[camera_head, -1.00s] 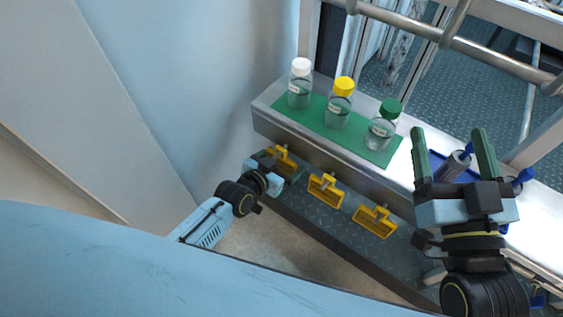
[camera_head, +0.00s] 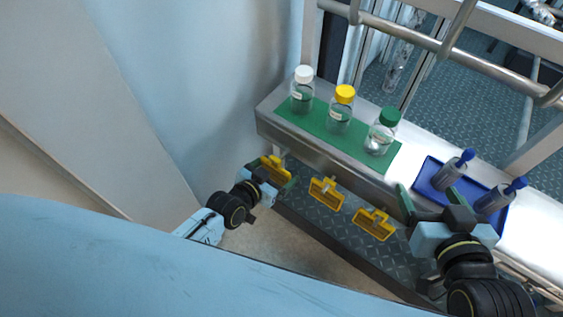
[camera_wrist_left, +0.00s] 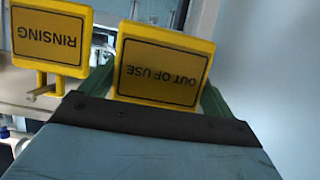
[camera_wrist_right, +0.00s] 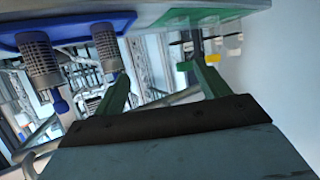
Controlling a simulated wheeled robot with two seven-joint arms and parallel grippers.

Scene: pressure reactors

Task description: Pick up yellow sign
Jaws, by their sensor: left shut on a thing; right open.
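Three yellow signs show below the bench in the head view: a left one (camera_head: 271,164), a middle one (camera_head: 325,194) and a right one (camera_head: 373,226). My left gripper (camera_head: 283,180) is shut on the left sign. In the left wrist view this sign (camera_wrist_left: 163,72) reads "OUT OF USE", upside down, between the green fingers (camera_wrist_left: 160,95). A second sign (camera_wrist_left: 48,38) reading "RINSING" is beside it. My right gripper (camera_head: 430,200) is open and empty near the bench's front edge; its spread fingers also show in the right wrist view (camera_wrist_right: 160,90).
On the bench (camera_head: 283,98), a green mat (camera_head: 312,127) carries bottles with white (camera_head: 303,74), yellow (camera_head: 345,93) and green (camera_head: 390,117) caps. A blue tray (camera_head: 427,178) holds two grey, blue-tipped tools (camera_head: 452,172). A metal rail (camera_head: 400,30) runs behind. A wall stands left.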

